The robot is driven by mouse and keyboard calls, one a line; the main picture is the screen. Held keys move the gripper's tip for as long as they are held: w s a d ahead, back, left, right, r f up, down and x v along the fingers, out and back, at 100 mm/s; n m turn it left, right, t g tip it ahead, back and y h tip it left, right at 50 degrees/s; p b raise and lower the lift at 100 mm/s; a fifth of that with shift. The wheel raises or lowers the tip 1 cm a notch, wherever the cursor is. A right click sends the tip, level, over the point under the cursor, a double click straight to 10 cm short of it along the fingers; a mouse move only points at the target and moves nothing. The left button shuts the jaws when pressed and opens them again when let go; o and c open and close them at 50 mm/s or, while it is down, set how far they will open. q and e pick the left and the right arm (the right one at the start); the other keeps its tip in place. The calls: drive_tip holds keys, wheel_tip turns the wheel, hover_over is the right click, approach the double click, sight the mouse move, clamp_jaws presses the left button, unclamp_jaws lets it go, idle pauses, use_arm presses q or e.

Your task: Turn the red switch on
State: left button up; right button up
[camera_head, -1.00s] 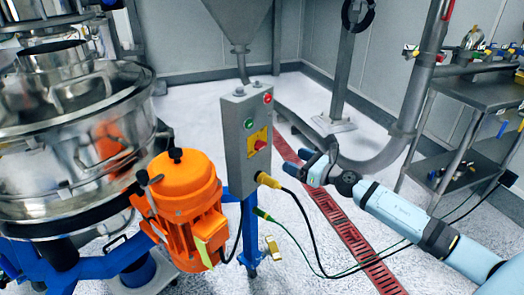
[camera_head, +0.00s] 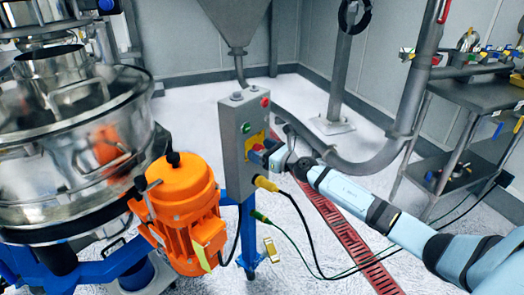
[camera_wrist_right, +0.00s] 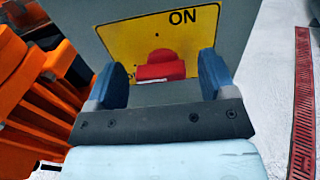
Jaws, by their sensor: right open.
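The red switch (camera_wrist_right: 160,68) sits on a yellow plate (camera_wrist_right: 205,30) marked "ON" on the grey control box (camera_head: 234,150). In the right wrist view the switch lies between the two blue fingertips of my right gripper (camera_wrist_right: 162,80). The fingers are apart, one on each side of the switch, with a visible gap on both sides. In the head view my right gripper (camera_head: 262,152) is at the face of the box and hides the switch and part of the plate. Whether the fingers touch the plate cannot be told. My left gripper is not in view.
The box also carries a green button (camera_head: 246,127) and a red button (camera_head: 265,102). An orange motor (camera_head: 185,205) stands left of the box beside the steel sifter (camera_head: 70,150). Cables hang from the yellow connector (camera_head: 266,184) below my gripper. A steel table (camera_head: 470,92) is at right.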

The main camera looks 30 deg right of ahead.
drive_tip(key=c, duration=0.9)
